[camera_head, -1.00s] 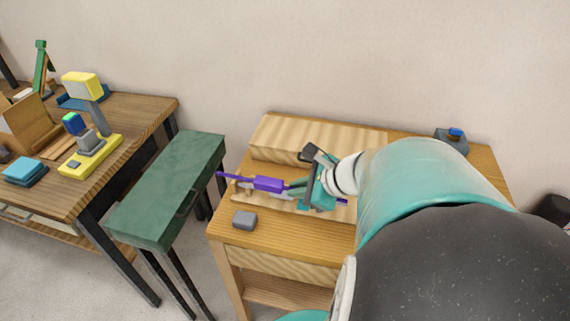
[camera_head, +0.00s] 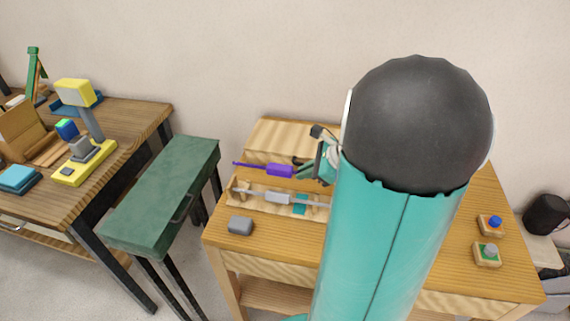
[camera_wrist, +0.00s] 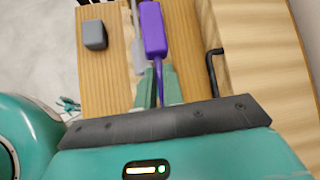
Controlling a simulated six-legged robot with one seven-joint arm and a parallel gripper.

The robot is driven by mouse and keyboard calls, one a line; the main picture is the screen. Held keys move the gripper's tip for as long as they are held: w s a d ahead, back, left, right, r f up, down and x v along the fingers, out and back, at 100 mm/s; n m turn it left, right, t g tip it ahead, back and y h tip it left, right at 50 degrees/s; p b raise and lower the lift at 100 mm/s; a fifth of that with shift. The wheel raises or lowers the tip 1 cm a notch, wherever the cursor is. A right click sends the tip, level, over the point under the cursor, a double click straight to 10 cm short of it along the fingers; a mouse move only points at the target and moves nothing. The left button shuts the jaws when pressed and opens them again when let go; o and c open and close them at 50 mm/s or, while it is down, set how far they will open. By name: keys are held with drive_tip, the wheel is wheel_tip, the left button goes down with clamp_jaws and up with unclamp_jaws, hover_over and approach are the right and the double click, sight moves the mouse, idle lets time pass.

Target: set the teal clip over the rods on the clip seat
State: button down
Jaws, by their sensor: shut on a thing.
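A purple rod with a thick block-like middle (camera_head: 280,170) is between the fingers of my gripper (camera_head: 304,172), which is shut on it. In the wrist view the purple rod (camera_wrist: 153,30) runs forward from between the green fingertips (camera_wrist: 158,82). A clear-grey rod with a thicker middle (camera_head: 277,197) lies along a low wooden holder (camera_head: 240,207), in front of the purple rod. A small teal piece (camera_head: 300,203) sits at the holder's right part; I cannot tell whether it is the clip or the seat. My arm hides the holder's right end.
A grey block (camera_head: 240,225) lies on the wooden table's front left. A raised wooden board (camera_head: 275,135) stands behind the holder. Two small button blocks, blue (camera_head: 490,225) and green (camera_head: 487,254), sit at the right. A green bench (camera_head: 165,195) stands left, beside a cluttered table.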

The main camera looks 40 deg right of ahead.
drive_tip(key=shift+w+d+f, duration=0.15)
drive_tip(key=shift+d+f, duration=0.1)
drive_tip(key=shift+f, duration=3.55)
drive_tip(key=shift+r, duration=0.6)
drive_tip(key=shift+f, duration=1)
drive_tip(key=c, duration=1.5)
unclamp_jaws()
drive_tip(key=shift+o, duration=0.2)
drive_tip(key=shift+a+f, duration=0.1)
